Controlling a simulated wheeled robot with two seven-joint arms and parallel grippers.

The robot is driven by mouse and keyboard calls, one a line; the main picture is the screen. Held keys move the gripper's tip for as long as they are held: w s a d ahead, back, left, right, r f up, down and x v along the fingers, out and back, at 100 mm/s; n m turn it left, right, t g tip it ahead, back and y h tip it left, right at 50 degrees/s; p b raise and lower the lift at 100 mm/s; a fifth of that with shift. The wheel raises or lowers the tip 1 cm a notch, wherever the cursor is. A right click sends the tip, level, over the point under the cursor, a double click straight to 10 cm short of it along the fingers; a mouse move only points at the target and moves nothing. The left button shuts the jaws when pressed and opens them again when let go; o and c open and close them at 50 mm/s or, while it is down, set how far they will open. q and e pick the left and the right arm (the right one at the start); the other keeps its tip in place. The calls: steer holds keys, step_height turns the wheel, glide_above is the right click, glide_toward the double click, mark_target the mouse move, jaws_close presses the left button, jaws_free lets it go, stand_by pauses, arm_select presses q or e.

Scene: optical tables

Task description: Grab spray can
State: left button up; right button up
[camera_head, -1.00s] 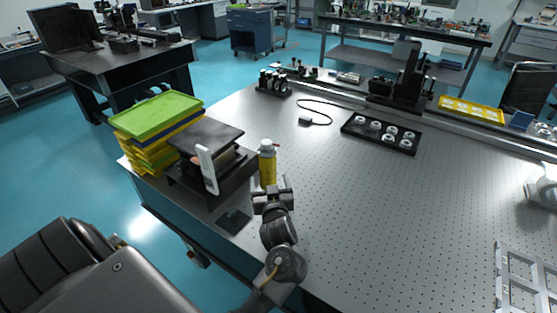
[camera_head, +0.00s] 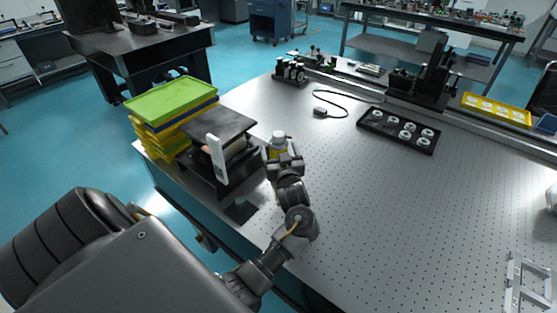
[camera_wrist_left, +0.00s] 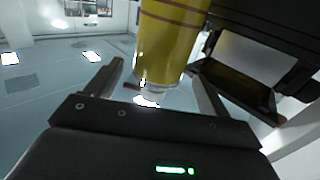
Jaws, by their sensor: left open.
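The yellow spray can (camera_head: 277,151) stands upright on the perforated metal table, beside the black stand. My left gripper (camera_head: 284,162) is right in front of it and hides its lower part in the head view. In the left wrist view the yellow can body (camera_wrist_left: 172,38) shows between the two fingers of my left gripper (camera_wrist_left: 158,72), which are spread apart. Whether a finger touches the can I cannot tell. My right gripper is not in view.
A black stand (camera_head: 240,173) with a white upright device (camera_head: 216,158) is close on the left of the can. Stacked green and yellow trays (camera_head: 171,108) stand further left. A black tray of round parts (camera_head: 398,131) lies to the right; the table between is mostly clear.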

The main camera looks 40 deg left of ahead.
arm_select(q)
steer(key=x, duration=0.3)
steer(key=p+x, duration=0.1)
steer(key=x, duration=0.1)
steer(key=shift+w+f, duration=0.1)
steer(key=shift+f, duration=0.2)
steer(key=shift+d, duration=0.1)
steer(key=shift+c, duration=0.3)
steer(key=c, duration=1.5)
steer(key=shift+r, duration=0.1)
